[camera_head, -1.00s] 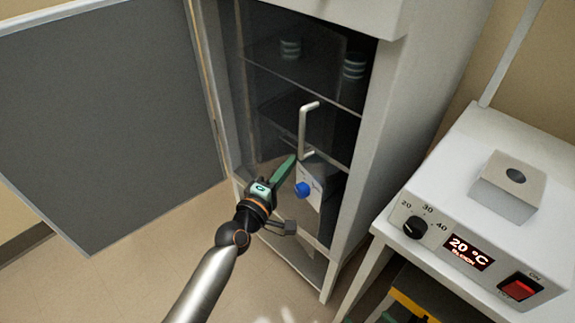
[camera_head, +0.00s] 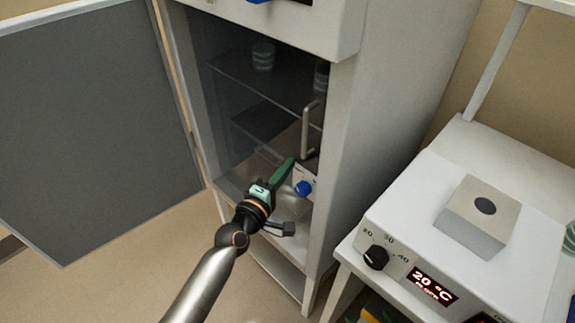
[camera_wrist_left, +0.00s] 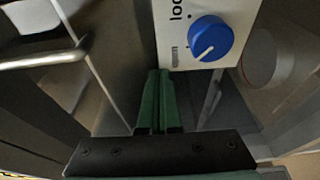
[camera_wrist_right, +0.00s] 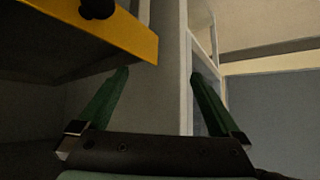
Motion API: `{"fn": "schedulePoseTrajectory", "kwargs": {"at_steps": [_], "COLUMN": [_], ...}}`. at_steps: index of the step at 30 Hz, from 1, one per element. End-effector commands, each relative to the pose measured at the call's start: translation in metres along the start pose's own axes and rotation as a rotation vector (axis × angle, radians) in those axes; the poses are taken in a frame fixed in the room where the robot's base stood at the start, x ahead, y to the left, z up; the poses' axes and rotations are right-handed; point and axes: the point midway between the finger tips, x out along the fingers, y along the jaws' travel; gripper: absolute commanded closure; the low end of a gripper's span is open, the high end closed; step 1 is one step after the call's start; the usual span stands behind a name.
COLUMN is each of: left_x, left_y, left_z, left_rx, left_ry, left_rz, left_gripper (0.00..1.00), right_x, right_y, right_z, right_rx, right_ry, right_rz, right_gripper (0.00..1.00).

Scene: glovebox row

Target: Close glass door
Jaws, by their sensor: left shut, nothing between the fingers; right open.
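The clear glass door (camera_head: 265,125) hangs in the front opening of the tall grey cabinet. Its bar handle (camera_head: 307,130) stands near the right side of the opening, and it also shows in the left wrist view (camera_wrist_left: 45,59). Below it is a white lock box with a blue knob (camera_head: 303,188), seen close up in the left wrist view (camera_wrist_left: 210,38). My left gripper (camera_head: 288,163) is shut and empty, its green fingertips beside the lock box; contact is hard to tell. My right gripper (camera_wrist_right: 160,76) is open and empty, seen only in its wrist view.
A large grey outer door (camera_head: 90,125) stands wide open at the left. A white heater unit (camera_head: 440,215) with a dial and display sits on a table at the right. A yellow-edged surface (camera_wrist_right: 125,32) is close to my right gripper. Floor is bare at lower left.

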Motion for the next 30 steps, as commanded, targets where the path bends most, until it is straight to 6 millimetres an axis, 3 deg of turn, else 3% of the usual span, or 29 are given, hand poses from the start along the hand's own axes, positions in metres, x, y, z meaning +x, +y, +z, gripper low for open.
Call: {"fn": "schedulePoseTrajectory", "kwargs": {"at_steps": [1,20,26,30], "left_x": [0.007,0.006,-0.015,-0.046], "left_y": [0.009,0.006,0.006,0.005], "left_z": [0.006,0.009,0.007,0.005], "left_rx": [-0.001,-0.001,-0.001,-0.002], "left_ry": [-0.013,-0.018,-0.015,-0.01], "left_rz": [0.014,0.008,0.009,0.009], "left_gripper": [1.0,1.0,1.0,1.0], "right_x": [0.0,0.0,-0.001,-0.002], "right_y": [0.0,-0.001,-0.001,-0.001], "right_z": [0.0,0.001,-0.001,-0.002], "right_rx": [0.0,0.001,0.001,0.0], "right_ry": [0.0,-0.001,-0.002,0.0], "right_rz": [0.0,-0.002,-0.002,-0.002], "right_gripper": [0.0,0.0,0.0,0.0]}}
